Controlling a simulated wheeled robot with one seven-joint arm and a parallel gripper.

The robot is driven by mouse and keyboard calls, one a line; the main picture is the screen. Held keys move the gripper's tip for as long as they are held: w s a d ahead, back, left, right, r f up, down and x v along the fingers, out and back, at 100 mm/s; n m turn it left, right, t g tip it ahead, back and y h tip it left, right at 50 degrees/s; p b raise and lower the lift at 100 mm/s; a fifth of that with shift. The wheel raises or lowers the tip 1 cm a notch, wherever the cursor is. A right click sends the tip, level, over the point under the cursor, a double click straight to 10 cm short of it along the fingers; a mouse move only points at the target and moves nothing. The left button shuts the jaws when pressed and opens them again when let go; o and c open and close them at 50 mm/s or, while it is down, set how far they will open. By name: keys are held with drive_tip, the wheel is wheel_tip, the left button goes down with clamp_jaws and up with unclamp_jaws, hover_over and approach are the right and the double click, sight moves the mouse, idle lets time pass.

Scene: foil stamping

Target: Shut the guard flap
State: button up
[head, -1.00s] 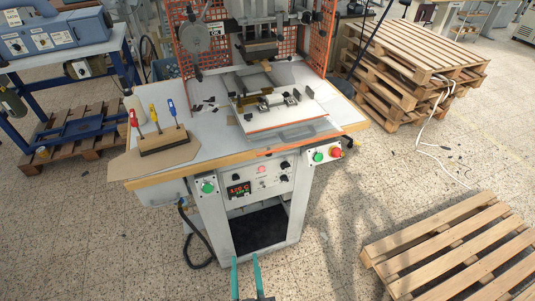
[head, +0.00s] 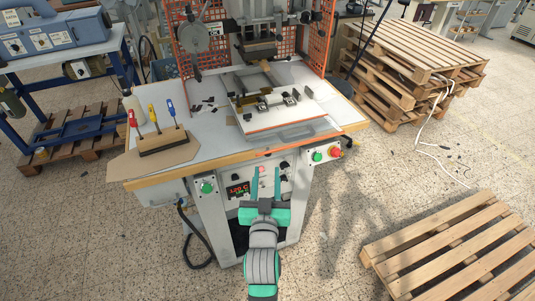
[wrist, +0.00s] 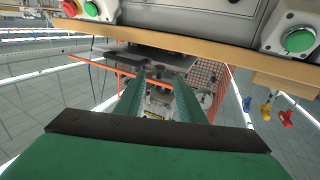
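The stamping press (head: 260,25) stands at the back of the worktable, between orange mesh guard panels (head: 193,62) at its sides. A flat pale panel with an orange front edge and a grey handle (head: 297,131) lies low at the front of the press; I cannot tell for sure if this is the guard flap. My gripper (head: 265,176) has its teal fingers apart and empty, in front of the control panel, below the table edge. In the wrist view my gripper (wrist: 160,95) points towards the press, and orange mesh (wrist: 205,78) shows beyond the fingers.
The wooden table edge (head: 215,167) lies above my fingers, with green and red buttons (head: 327,154) under it at the right. A tool block (head: 163,140) with coloured handles stands at the left of the table.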

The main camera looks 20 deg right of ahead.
sight(268, 154)
drive_tip(key=x, duration=0.9)
drive_tip(key=shift+w+d, duration=0.1)
clamp_jaws()
